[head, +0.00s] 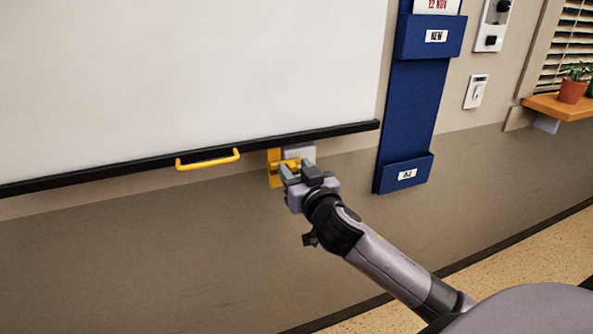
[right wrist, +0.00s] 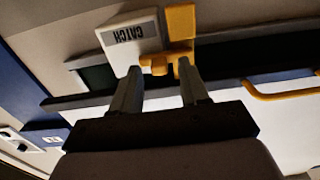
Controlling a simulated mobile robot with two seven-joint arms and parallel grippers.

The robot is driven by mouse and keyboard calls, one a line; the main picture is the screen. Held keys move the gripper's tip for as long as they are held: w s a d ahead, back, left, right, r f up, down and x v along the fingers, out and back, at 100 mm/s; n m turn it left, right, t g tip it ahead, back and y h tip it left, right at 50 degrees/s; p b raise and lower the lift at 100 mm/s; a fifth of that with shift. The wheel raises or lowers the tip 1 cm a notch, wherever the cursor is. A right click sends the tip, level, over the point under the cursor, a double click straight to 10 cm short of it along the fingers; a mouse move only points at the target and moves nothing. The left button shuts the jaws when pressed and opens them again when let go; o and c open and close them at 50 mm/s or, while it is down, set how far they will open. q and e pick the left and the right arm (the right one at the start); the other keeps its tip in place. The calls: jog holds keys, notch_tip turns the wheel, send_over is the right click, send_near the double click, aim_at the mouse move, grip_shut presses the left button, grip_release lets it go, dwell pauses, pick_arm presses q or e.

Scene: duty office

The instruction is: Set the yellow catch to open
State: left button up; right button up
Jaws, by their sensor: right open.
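The yellow catch (head: 273,168) is on the wall just below the whiteboard's black lower rail, beside a pale plate (head: 301,152). My right gripper (head: 296,172) is open at the catch, with one finger on each side of the knob (right wrist: 160,70). I cannot tell whether the fingers touch it. The gripper hides part of the catch in the head view. My left gripper is not in view.
The whiteboard (head: 190,70) has a yellow handle (head: 208,160) on its lower rail, left of the catch. A blue wall organiser (head: 410,100) hangs to the right. A plant pot (head: 572,91) stands on a shelf at far right. The wall below the catch is clear.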

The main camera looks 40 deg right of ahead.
grip_shut()
jog(key=shift+s+d, duration=0.2)
jog(key=shift+d, duration=0.7)
jog(key=shift+s+d, duration=0.2)
jog(key=shift+d, duration=0.65)
grip_release()
jog(key=shift+s+d, duration=0.1)
jog(key=shift+d, duration=0.05)
jog(key=v, duration=0.7)
jog(key=shift+b, duration=0.3)
